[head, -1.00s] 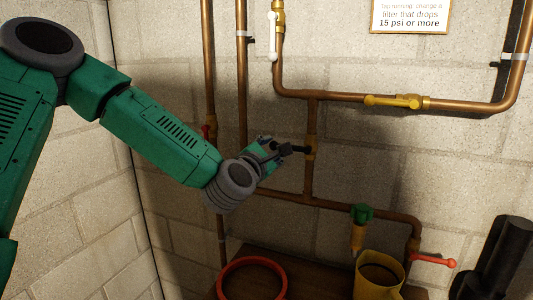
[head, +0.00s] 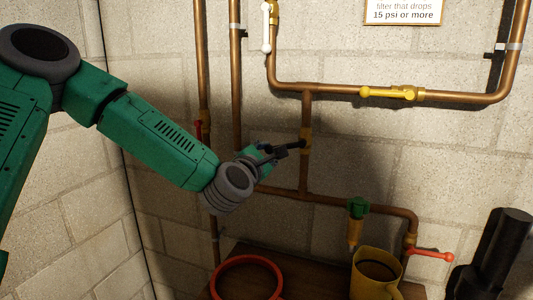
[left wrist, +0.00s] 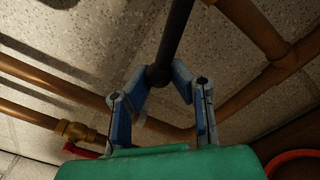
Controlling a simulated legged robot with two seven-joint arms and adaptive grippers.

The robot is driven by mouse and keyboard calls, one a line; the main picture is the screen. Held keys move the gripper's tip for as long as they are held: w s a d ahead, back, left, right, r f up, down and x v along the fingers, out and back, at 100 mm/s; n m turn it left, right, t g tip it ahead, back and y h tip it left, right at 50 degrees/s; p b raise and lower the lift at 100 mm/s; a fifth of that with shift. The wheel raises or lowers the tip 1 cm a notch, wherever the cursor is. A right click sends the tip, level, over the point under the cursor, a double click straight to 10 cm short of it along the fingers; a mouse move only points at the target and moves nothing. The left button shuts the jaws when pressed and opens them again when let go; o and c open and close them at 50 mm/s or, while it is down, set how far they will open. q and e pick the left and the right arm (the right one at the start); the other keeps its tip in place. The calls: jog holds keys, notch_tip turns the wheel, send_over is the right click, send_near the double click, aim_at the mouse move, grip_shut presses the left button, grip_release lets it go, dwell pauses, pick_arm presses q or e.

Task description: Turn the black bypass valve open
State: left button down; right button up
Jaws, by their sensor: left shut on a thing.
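The black bypass valve handle (head: 291,145) sticks out to the left from a brass valve body (head: 305,141) on the vertical copper pipe. It slopes a little down toward my gripper. My left gripper (head: 268,156) is at the handle's free end. In the left wrist view, the handle (left wrist: 176,32) comes down from the top and its round knob (left wrist: 158,76) sits between the blue-grey fingers of my left gripper (left wrist: 160,84), which is shut on it. In the head view the fingers partly hide the knob. My right gripper is in neither view.
A yellow-handled valve (head: 393,93) sits on the upper horizontal pipe. A green valve (head: 358,208) and a red-handled valve (head: 432,254) are lower right. A yellow pitcher (head: 374,277) and a red ring-rimmed container (head: 247,262) stand below. A dark cylinder (head: 500,250) is at lower right.

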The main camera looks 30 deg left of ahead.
pick_arm(q)
jog(key=shift+d, duration=0.15)
jog(key=shift+w+d+f+b, duration=0.1)
jog(key=shift+d+f+b, duration=0.25)
jog(key=shift+f+b, duration=0.25)
jog(key=shift+w+d+f+b, duration=0.1)
jog(key=shift+d+f+b, duration=0.25)
jog(key=shift+f+b, duration=0.2)
jog(key=shift+r, duration=0.1)
